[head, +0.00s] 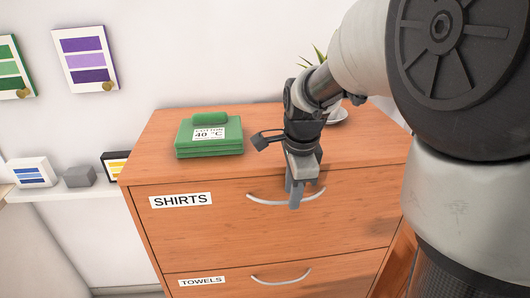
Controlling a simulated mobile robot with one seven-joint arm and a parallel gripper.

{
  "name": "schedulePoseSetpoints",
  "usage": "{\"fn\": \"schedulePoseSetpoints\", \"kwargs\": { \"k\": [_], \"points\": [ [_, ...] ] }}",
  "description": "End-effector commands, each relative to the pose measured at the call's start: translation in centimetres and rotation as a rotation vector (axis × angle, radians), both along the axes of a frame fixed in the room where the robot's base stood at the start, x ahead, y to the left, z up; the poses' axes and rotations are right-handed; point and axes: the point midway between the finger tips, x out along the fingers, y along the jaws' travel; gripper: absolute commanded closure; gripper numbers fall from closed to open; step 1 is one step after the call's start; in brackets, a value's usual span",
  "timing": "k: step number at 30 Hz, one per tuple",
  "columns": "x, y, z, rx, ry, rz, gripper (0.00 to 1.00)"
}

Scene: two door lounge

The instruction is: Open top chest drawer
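The wooden chest (143,137) stands against the wall in the head view. Its top drawer (220,235) is labelled SHIRTS (180,200) and looks shut. The top drawer has a curved silver handle (265,200). My gripper (295,200) points down in front of the handle and hides part of its right half. I cannot tell whether the fingers touch the handle or how far apart they are. The lower drawer (240,282), labelled TOWELS, has a similar handle (281,278) and also looks shut.
Folded green cloth (209,140) with a "COTTON 40 °C" label lies on the chest top. A potted plant (319,55) stands behind my arm, partly hidden. Colour cards hang on the wall.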

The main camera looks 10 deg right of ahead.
Motion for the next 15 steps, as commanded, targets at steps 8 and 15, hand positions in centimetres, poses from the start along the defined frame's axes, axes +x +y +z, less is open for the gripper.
{"fn": "schedulePoseSetpoints", "kwargs": {
  "k": [8, 15],
  "points": [
    [0.12, -0.01, -0.62, 0.000, -0.001, 0.000, 0.71],
    [0.12, 0.00, -0.59, 0.000, 0.000, 0.000, 0.95]
  ]
}}
